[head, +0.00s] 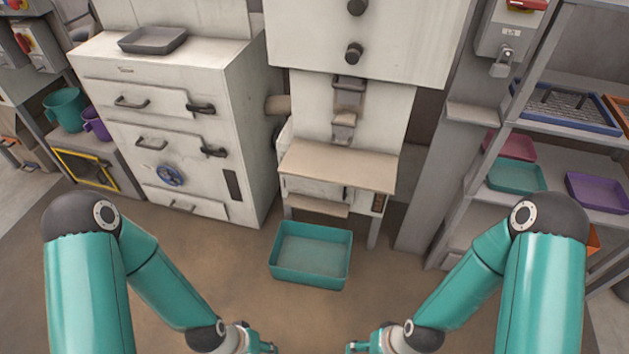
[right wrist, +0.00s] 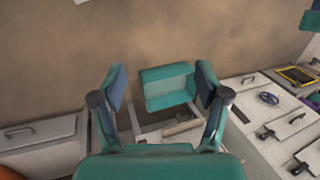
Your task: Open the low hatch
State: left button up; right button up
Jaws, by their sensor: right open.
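The white cabinet (head: 240,130) at the left has several stacked hatches with dark handles. Its lowest hatch (head: 170,199), near the floor, has a bar handle (head: 197,206) and looks shut. Above it is a hatch with a blue handwheel (head: 170,175); the wheel also shows in the right wrist view (right wrist: 268,98). Which panel the task names is not marked. My left gripper (head: 268,347) is low at the bottom edge, partly cut off; its jaw state is unclear. My right gripper (head: 352,347) is open and empty, its fingers spread in the right wrist view (right wrist: 160,88). Both are apart from the cabinet.
A teal bin (head: 311,281) stands on the floor before the bagger, below its tan shelf (head: 340,165). A grey tray (head: 153,40) lies on the cabinet. A rack with trays (head: 516,175) stands at the right. Brown floor (head: 225,260) before the cabinet is clear.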

aim_at(329, 191)
jog(key=z, duration=0.45)
jog(key=i, duration=0.15)
jog(key=u, duration=2.4)
jog(key=k, duration=1.25)
jog(key=z, duration=1)
jog(key=i, duration=1.15)
jog(key=u, duration=0.2)
